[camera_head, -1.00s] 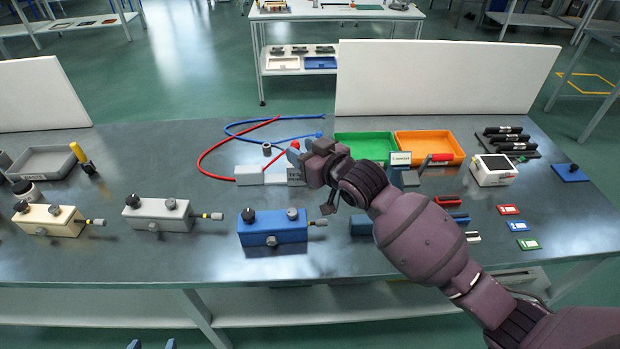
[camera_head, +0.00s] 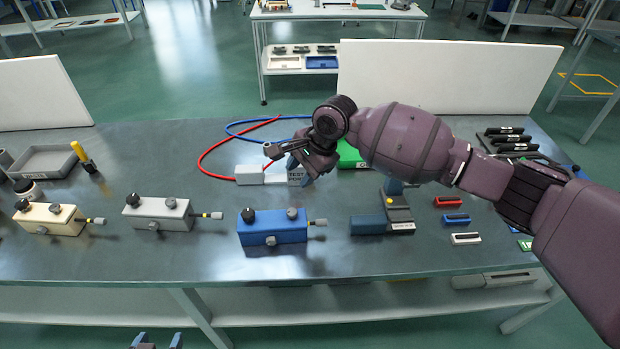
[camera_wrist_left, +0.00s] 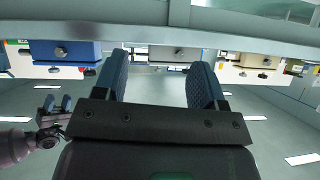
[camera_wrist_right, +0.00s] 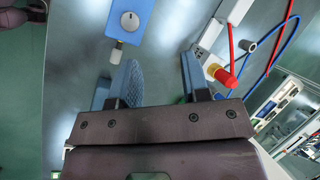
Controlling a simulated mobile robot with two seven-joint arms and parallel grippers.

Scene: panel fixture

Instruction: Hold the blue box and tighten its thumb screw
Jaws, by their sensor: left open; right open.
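The blue box (camera_head: 272,234) stands on the table between the white box and the dark blue block. It has a black knob (camera_head: 248,215) and a grey knob (camera_head: 292,213) on top, a round screw (camera_head: 271,240) in front and a yellow-banded rod at its right end. I cannot tell which is the thumb screw. My right gripper (camera_head: 284,162) is open and empty above the table, behind the box. The box also shows at the top of the right wrist view (camera_wrist_right: 143,30). My left gripper (camera_head: 156,341) is open and empty, low in front of the table.
A white box (camera_head: 158,214) and a beige box (camera_head: 50,219) stand to the left. A dark blue block (camera_head: 368,225) stands to the right. Red (camera_head: 203,157) and blue hoses lie behind. The green tray (camera_head: 350,155) is partly hidden by my right arm. The front strip of table is clear.

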